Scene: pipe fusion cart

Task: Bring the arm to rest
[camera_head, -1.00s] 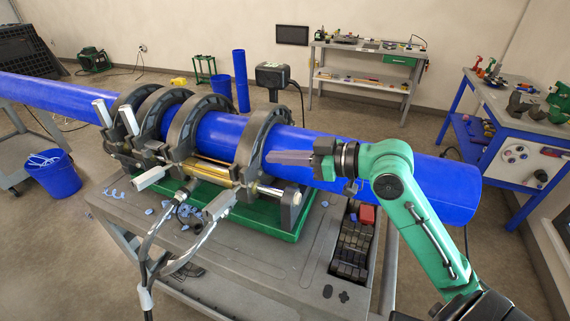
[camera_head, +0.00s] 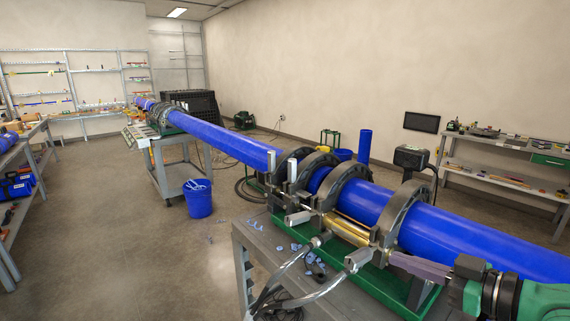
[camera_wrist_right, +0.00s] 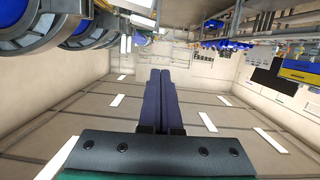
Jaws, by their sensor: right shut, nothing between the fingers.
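My right gripper (camera_head: 396,260) comes in from the lower right corner of the head view. Its dark fingers point left and lie together, shut and empty. They show in front of the lower part of the rightmost clamp ring (camera_head: 382,212); I cannot tell the gap between them. In the right wrist view the closed fingers (camera_wrist_right: 160,75) point away with nothing between them. Most of my green right arm (camera_head: 545,298) is cut off by the frame edge. My left gripper is not in view.
A long blue pipe (camera_head: 465,238) runs through the clamps over a grey cart (camera_head: 243,240). Silver hoses (camera_head: 310,290) hang at the cart's front. A blue bucket (camera_head: 198,200) stands on the floor by a second cart. The floor at left is open. A shelf table (camera_head: 500,178) stands at right.

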